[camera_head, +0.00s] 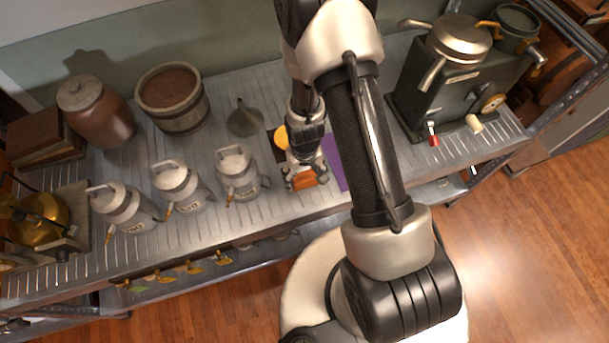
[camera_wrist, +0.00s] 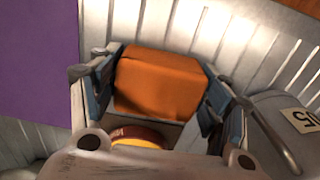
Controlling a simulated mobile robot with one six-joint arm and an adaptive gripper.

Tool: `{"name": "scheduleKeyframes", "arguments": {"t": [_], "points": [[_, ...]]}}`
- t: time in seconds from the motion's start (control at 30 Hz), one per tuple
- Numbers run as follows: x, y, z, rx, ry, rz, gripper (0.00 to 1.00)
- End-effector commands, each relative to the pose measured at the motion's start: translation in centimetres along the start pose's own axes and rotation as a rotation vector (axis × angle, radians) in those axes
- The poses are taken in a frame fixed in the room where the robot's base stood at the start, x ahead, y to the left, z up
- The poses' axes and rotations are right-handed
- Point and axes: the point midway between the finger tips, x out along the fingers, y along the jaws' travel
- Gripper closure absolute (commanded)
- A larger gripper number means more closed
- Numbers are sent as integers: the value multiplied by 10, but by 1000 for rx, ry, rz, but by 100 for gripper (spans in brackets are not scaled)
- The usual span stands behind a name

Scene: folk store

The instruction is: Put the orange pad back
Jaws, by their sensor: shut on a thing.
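The orange pad (camera_wrist: 162,84) is a soft-edged orange block between the two fingers of my gripper (camera_wrist: 158,100) in the wrist view. The fingers are shut on its left and right sides. In the head view my gripper (camera_head: 305,172) points down near the front edge of the ribbed metal counter, and the orange pad (camera_head: 304,181) shows at its fingertips. I cannot tell whether the pad touches the counter. A purple sheet (camera_head: 334,162) lies just right of the gripper. A yellow round thing (camera_head: 281,138) is behind it, partly hidden; it also shows in the wrist view (camera_wrist: 136,143).
Several grey lidded cans stand left of the gripper, the nearest (camera_head: 238,172) close by. A funnel (camera_head: 245,119), a wooden tub (camera_head: 173,99) and a brown jar (camera_head: 96,112) stand behind. A dark machine (camera_head: 458,70) stands at right. The counter (camera_head: 283,207) is bare near its front edge.

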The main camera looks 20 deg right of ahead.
Motion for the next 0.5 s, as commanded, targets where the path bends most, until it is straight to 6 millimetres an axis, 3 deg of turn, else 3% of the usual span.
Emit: {"name": "scheduleKeyframes", "arguments": {"t": [0.3, 0.5], "points": [[1, 0, 0, 0, 0, 0, 10], [1, 0, 0, 0, 0, 0, 10]]}}
